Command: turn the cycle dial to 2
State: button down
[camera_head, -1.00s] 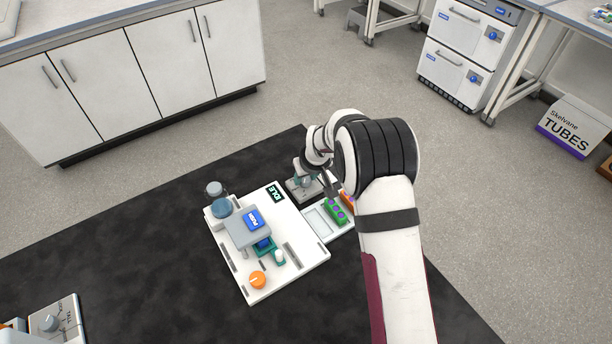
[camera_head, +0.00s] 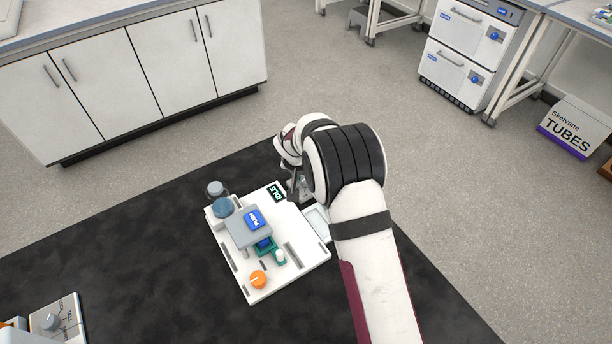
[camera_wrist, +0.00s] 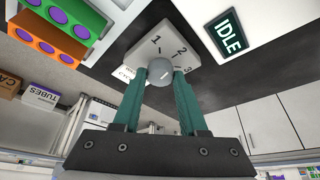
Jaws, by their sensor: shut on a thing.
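The cycle dial is a round grey knob (camera_wrist: 160,73) on a light grey panel (camera_wrist: 150,45) marked with the numbers 1, 2 and 3, in the wrist view. My gripper (camera_wrist: 160,78) has its two teal fingers on either side of the knob, shut on it. The knob's pointer line is too small to read surely. In the head view my gripper (camera_head: 300,188) is beside the white station's far right corner, and my arm hides most of the dial.
An orange and green rack (camera_wrist: 62,30) with purple-topped holes is close by in the wrist view. Another dial panel (camera_head: 62,318) is at lower left.

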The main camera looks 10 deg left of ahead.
jog(key=shift+a+m+h, duration=0.1)
jog(key=shift+m+h, duration=0.4)
jog(key=shift+m, duration=0.6)
jog(key=shift+c, duration=2.2)
grip_release()
jog(key=v, duration=1.5)
jog(key=shift+r, duration=0.45)
jog(key=shift+a, duration=0.1)
